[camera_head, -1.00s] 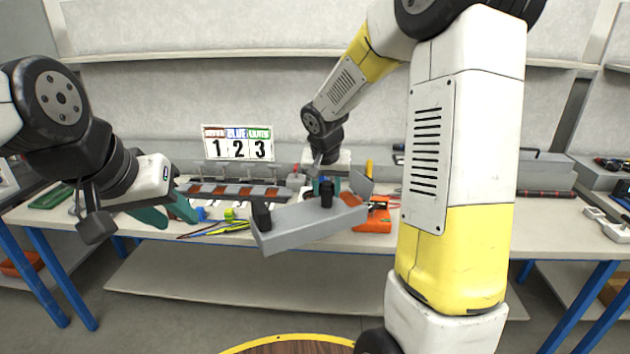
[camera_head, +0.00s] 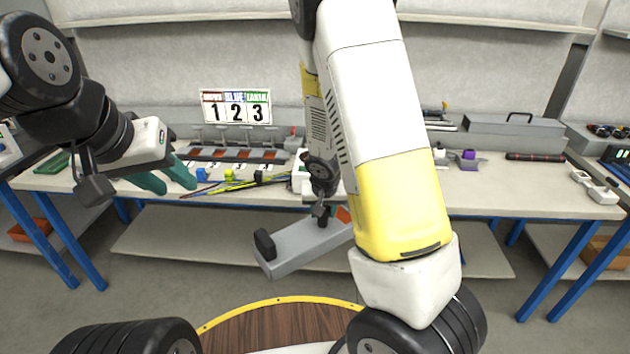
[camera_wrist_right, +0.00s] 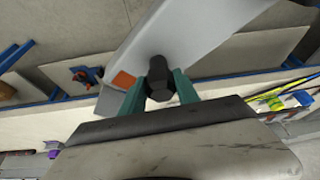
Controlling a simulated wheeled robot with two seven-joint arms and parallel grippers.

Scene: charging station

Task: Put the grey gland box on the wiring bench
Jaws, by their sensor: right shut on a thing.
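The grey gland box (camera_head: 295,250) hangs in the air in front of the bench's front edge, tilted in the picture. A black gland stands at its left end. My right gripper (camera_head: 322,212) is shut on another black gland (camera_wrist_right: 158,80) of the box; the wrist view shows one teal finger on each side of it. My right forearm hides the box's right end in the head view. The wiring bench (camera_head: 500,196) has a pale top and blue legs. My left gripper (camera_head: 170,180) is empty, its teal fingers apart, near the bench's left front edge.
A 1-2-3 sign (camera_head: 236,107) stands behind a row of dark and orange parts. Yellow and green wires (camera_head: 235,185) lie left of centre. A long grey case (camera_head: 515,125), a purple part (camera_head: 468,159) and a white part (camera_head: 594,186) are on the right. Bench top between them is clear.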

